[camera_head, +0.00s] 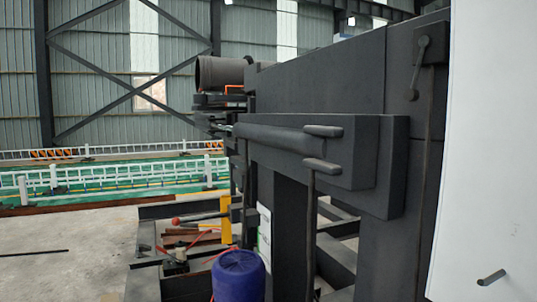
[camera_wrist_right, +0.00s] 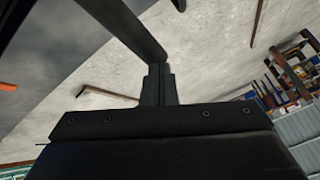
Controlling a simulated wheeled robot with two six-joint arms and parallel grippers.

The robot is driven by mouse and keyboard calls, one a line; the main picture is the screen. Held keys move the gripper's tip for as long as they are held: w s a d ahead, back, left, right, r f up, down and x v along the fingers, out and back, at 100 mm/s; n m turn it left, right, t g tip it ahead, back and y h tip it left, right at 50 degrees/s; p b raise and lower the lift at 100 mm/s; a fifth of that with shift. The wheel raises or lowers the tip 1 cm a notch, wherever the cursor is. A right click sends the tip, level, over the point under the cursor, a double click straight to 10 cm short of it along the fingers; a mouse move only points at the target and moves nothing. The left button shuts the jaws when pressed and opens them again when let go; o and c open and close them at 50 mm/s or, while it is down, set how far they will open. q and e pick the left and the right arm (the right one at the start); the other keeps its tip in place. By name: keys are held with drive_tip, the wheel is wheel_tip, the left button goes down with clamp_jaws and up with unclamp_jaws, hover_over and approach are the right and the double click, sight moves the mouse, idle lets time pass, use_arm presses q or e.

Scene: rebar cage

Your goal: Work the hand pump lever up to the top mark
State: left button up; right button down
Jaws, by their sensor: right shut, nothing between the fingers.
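A lever with a red ball knob (camera_head: 176,221) shows left of centre in the head view. I cannot make out any marks on the plate. My right gripper (camera_wrist_right: 160,72) shows in the right wrist view with its two dark fingers together and nothing between them. A dark bar passes close to the fingertips; I cannot tell whether they touch. I cannot make out the red knob in that view. My left gripper is not in view.
A large dark machine frame (camera_head: 330,80) fills the centre and right of the head view. A blue rounded container (camera_head: 239,276) stands below the lever. A white panel (camera_head: 487,130) closes off the right edge. The concrete floor (camera_head: 70,250) at left is mostly clear.

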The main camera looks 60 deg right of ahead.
drive_tip(key=shift+w+a+f, duration=0.1)
drive_tip(key=shift+f, duration=0.4)
drive_tip(key=shift+b, duration=0.3)
drive_tip(key=shift+a+f+b, duration=0.15)
drive_tip(key=shift+f+b, duration=0.35)
drive_tip(key=shift+f, duration=0.15)
drive_tip(key=shift+w+a+f+b, duration=0.1)
drive_tip(key=shift+w+f+b, duration=0.05)
drive_tip(key=shift+f+b, duration=0.5)
drive_tip(key=shift+f, duration=0.15)
drive_tip(key=shift+a+f+b, duration=0.1)
drive_tip(key=shift+f+b, duration=0.45)
drive_tip(key=shift+f, duration=0.05)
